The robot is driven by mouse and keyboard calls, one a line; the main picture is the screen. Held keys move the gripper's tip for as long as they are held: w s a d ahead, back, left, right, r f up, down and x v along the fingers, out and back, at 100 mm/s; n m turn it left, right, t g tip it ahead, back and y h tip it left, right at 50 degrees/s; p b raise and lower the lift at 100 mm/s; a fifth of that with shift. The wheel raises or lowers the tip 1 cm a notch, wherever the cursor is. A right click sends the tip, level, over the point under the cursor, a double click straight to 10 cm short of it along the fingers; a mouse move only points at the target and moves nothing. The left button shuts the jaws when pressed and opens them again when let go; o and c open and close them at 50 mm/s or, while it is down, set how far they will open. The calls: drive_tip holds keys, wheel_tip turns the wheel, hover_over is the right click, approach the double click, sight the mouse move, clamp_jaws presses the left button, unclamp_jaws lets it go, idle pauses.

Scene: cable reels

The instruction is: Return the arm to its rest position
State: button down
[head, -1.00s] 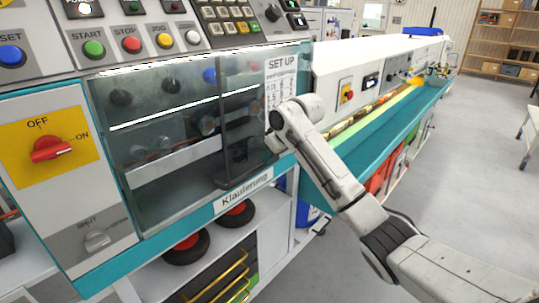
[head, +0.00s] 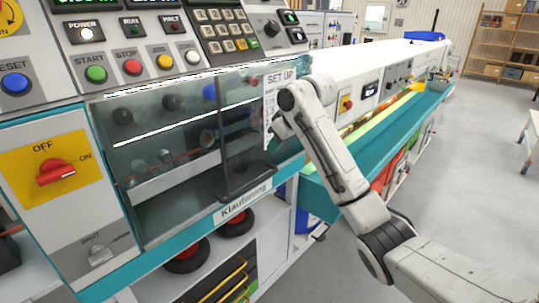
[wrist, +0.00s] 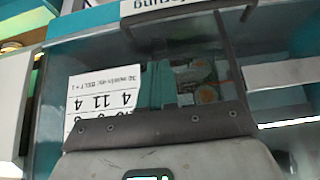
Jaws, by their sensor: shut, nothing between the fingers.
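My arm (head: 335,150) reaches from the lower right toward the machine's glass-fronted cabinet. My gripper (head: 275,128) is small and partly hidden by my own wrist, in front of the SET UP sheet (head: 281,82), at the right end of the glass. It is shut with nothing held.
The clear cabinet front (head: 165,150) has a dark handle frame (head: 247,188) left of my gripper. A red OFF/ON knob (head: 57,172) and several buttons are at the left. A long teal-edged bench (head: 395,130) runs behind my arm. The floor (head: 480,180) at the right is open.

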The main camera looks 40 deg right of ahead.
drive_tip(key=s+a+f+g+y, duration=0.1)
drive_tip(key=s+a+f, duration=0.5)
drive_tip(key=a+f, duration=0.4)
drive_tip(key=s+a+f+g+y, duration=0.1)
drive_tip(key=s+a+f, duration=0.5)
drive_tip(key=a+f, duration=0.45)
drive_tip(key=s+f+g, duration=0.1)
drive_tip(key=s+f, duration=0.2)
drive_tip(key=s, duration=0.6)
drive_tip(key=s+a+f+g+h, duration=0.1)
drive_tip(key=s+f, duration=0.2)
drive_tip(key=s, duration=0.6)
drive_tip(key=s+a+f+g+h, duration=0.1)
drive_tip(key=s+f, duration=0.3)
drive_tip(key=s, duration=0.5)
drive_tip(key=shift+a+m+g+p, duration=0.25)
drive_tip(key=shift+m+g+p, duration=0.15)
drive_tip(key=shift+f, duration=0.1)
